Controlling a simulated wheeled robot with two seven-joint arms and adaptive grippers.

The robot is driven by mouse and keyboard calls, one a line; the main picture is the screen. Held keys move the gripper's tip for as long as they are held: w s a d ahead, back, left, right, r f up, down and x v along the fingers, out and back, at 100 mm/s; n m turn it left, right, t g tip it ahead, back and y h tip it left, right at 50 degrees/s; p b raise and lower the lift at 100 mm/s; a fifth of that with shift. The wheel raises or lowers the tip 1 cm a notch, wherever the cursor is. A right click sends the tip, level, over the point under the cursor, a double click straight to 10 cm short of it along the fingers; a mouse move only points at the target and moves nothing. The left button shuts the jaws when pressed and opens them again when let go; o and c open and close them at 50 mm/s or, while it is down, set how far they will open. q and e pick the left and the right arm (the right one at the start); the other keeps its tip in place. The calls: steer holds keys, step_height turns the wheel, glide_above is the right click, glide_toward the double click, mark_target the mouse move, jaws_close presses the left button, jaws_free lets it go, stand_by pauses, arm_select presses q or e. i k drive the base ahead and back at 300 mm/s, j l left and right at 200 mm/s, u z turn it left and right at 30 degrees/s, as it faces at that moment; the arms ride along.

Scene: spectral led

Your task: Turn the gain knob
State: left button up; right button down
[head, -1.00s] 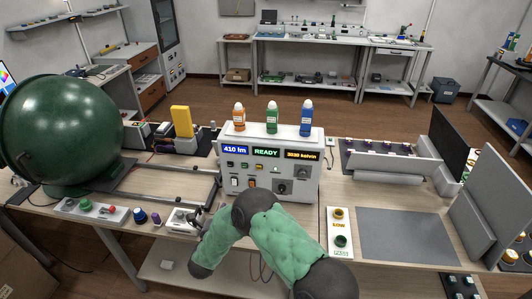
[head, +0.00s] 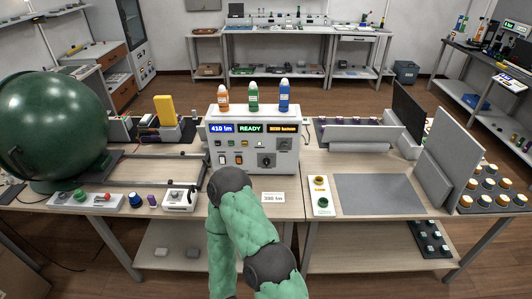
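A white instrument box (head: 252,140) stands at the back of the bench, with lit displays reading "410 lm" and "READY". A dark knob (head: 266,160) sits at the right of its front panel. A small white box (head: 180,199) with a dark round part on top lies to the left on the bench. The knob labels are too small to read, so I cannot tell which is the gain knob. My green-sleeved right arm rises in front of the bench and folds downward; its gripper is out of view. My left gripper is not in view.
A large green sphere (head: 53,130) stands at the left. Several bottles, including a blue one (head: 284,96), stand on the instrument box. A white card (head: 273,198) lies before it. A grey mat (head: 378,195) is clear at the right, beside a two-button panel (head: 320,196).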

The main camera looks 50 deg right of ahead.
mark_target(284, 145)
steer(key=i+z, duration=0.1)
steer(key=z, duration=0.25)
steer(key=j+z, duration=0.1)
steer(key=z, duration=0.25)
steer(key=i+j+z, duration=0.1)
steer(key=z, duration=0.25)
